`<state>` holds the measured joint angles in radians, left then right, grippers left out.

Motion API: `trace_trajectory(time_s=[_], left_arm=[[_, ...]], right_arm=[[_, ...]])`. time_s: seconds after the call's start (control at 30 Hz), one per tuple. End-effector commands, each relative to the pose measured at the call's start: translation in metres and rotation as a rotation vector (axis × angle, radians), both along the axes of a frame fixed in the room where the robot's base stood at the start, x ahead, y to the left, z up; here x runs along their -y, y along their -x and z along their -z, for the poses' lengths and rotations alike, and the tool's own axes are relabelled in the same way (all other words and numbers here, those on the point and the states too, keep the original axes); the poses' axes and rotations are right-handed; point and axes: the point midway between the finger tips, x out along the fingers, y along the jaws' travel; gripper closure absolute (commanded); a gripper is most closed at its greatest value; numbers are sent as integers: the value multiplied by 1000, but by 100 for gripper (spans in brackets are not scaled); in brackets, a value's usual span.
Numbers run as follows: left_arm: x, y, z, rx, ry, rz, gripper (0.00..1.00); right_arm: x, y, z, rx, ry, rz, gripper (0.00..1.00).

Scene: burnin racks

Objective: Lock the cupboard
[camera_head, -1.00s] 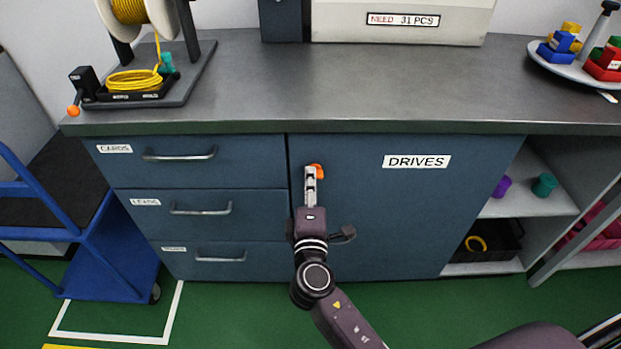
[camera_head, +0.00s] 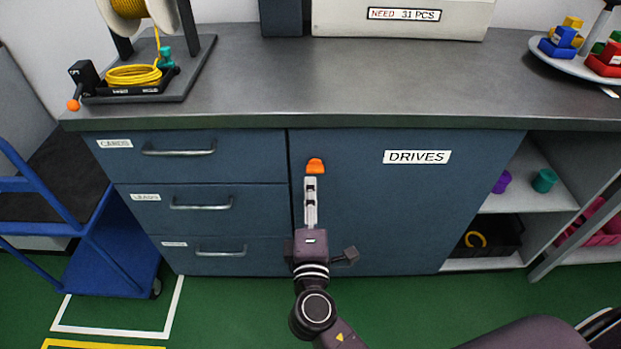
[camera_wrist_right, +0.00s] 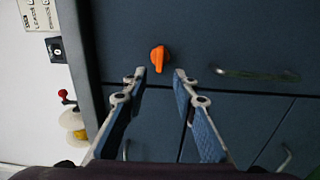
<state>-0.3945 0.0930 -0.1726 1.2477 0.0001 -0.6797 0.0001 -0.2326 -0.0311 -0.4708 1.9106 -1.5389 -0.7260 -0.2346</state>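The cupboard is the blue-grey door labelled DRIVES (camera_head: 455,215), flush with the cabinet front. An orange knob (camera_head: 315,165) sits near its upper left edge. In the right wrist view the knob (camera_wrist_right: 159,58) is a small oblong just beyond the fingertips. My right gripper (camera_head: 311,180) is just below the knob in the head view. In the wrist view its two fingers (camera_wrist_right: 160,75) are apart with nothing between them, and the knob is not gripped. A metal bar handle (camera_wrist_right: 255,74) shows on the door in the wrist view. My left gripper is not in view.
Drawers (camera_head: 235,168) with bar handles stand left of the door. Open shelves (camera_head: 530,205) are to its right. The worktop (camera_head: 370,85) overhangs above, with a spool stand at left. A blue cart (camera_head: 110,250) stands at far left.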

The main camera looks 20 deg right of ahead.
Motion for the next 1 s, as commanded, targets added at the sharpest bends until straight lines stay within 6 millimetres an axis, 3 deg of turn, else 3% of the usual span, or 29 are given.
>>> trace_trajectory(time_s=[0.13,0.33,1.0], left_arm=[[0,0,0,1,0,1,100],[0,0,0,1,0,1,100],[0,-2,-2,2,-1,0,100]], right_arm=[[-8,30,1,-3,0,-1,74],[-15,52,1,-2,0,-1,74],[-12,57,2,-5,-12,8,74]])
